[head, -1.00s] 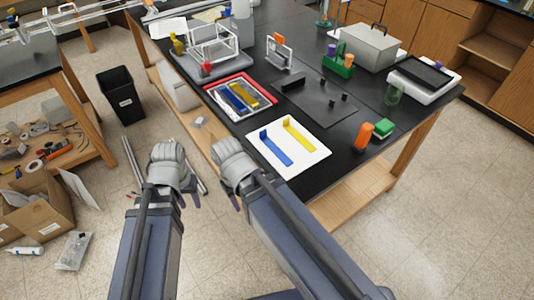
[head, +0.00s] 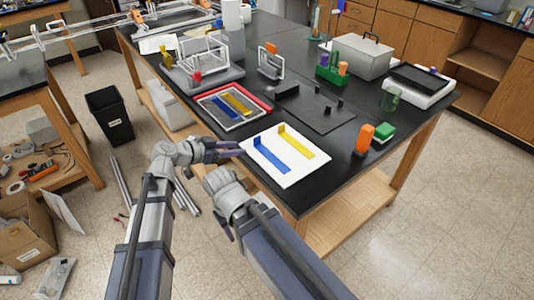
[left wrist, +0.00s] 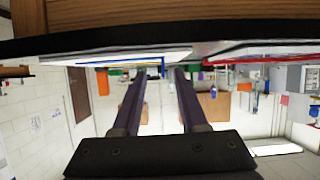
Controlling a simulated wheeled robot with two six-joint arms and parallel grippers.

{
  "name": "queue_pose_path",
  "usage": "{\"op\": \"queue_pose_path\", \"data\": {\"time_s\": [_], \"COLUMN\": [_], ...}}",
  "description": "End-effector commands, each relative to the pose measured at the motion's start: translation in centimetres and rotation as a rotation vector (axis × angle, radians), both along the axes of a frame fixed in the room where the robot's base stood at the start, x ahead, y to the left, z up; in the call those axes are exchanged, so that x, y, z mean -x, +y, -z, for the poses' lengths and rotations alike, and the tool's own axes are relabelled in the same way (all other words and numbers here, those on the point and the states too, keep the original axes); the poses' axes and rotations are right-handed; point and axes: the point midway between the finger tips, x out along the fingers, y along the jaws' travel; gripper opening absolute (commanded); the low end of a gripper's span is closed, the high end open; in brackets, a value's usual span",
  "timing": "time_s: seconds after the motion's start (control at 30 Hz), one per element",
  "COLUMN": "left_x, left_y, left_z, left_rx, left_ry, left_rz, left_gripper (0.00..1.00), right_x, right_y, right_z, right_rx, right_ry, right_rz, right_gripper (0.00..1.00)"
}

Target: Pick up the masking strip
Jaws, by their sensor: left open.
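A white board (head: 305,172) lies near the front edge of the black table. On it are a blue strip (head: 270,156) and a yellow strip (head: 298,143), each with a small upright end. I cannot tell which one is the masking strip. My left gripper (head: 238,150) is open and empty, pointing right at the board's left edge, beside the blue strip's upright end. In the left wrist view its two fingers (left wrist: 156,72) stand apart, with the board edge-on beyond them. My right gripper (head: 228,234) hangs low off the table's front edge; its jaws are unclear.
A red-rimmed tray (head: 266,118) holding another blue and yellow strip lies behind the board. A dark plate (head: 325,118) with small black blocks is further back. An orange bottle (head: 363,138) and a green block (head: 384,131) stand right of the board.

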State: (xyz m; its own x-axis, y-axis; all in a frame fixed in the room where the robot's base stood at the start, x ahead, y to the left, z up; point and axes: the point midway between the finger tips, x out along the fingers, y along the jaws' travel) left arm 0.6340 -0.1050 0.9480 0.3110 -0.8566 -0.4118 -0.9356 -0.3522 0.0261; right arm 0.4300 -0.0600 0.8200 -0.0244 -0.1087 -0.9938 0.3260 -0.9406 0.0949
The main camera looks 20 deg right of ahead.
Motion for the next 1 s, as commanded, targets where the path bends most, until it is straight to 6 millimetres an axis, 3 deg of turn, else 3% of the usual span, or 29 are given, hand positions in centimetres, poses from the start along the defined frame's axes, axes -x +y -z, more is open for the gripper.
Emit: {"op": "queue_pose_path", "data": {"time_s": [0.17,0.73,1.0], "left_x": [-0.4,-1.5,-3.0], "left_y": [-0.6,-3.4,-6.7], "left_z": [-0.7,0.4,1.4], "left_rx": [0.023,0.021,0.02], "left_ry": [-0.039,-0.036,-0.035], "left_rz": [0.012,0.012,0.014], "left_gripper": [0.42,0.42,0.42], "right_x": [0.0,0.0,0.0], "right_y": [0.0,0.0,0.0], "right_z": [0.0,1.0,2.0], "right_rx": [0.0,0.0,0.0], "right_ry": [0.0,0.0,0.0], "right_rz": [0.0,0.0,0.0], "right_gripper": [0.5,0.5,0.5]}}
